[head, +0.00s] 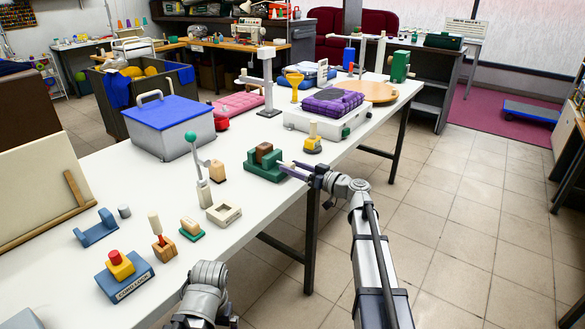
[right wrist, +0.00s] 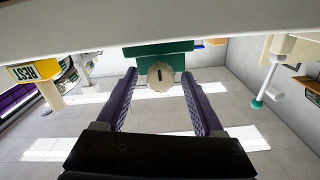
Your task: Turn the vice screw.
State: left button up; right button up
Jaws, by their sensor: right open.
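The vice (head: 265,165) stands near the table's front edge. It has a green body and a reddish-brown block on top. In the right wrist view, which is upside down, the vice's green body (right wrist: 158,50) faces me, with its round cream screw knob (right wrist: 160,74) marked by a dark slot. My right gripper (head: 297,170) is in front of the vice; it also shows in the right wrist view (right wrist: 163,95). Its purple fingers are open, on either side of the knob with gaps. In the head view the fingers partly hide the knob. My left gripper is out of view; only its arm shows.
A lever with a green ball (head: 190,136) stands left of the vice, and a yellow-based piece with a wooden knob (head: 312,145) stands to its right. A blue-lidded box (head: 168,125) is behind. Small fixtures cover the white table (head: 180,225) at left.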

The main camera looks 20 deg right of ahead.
jog(key=shift+w+a, duration=0.15)
jog(key=shift+w, duration=0.05)
grip_shut()
dwell(0.6)
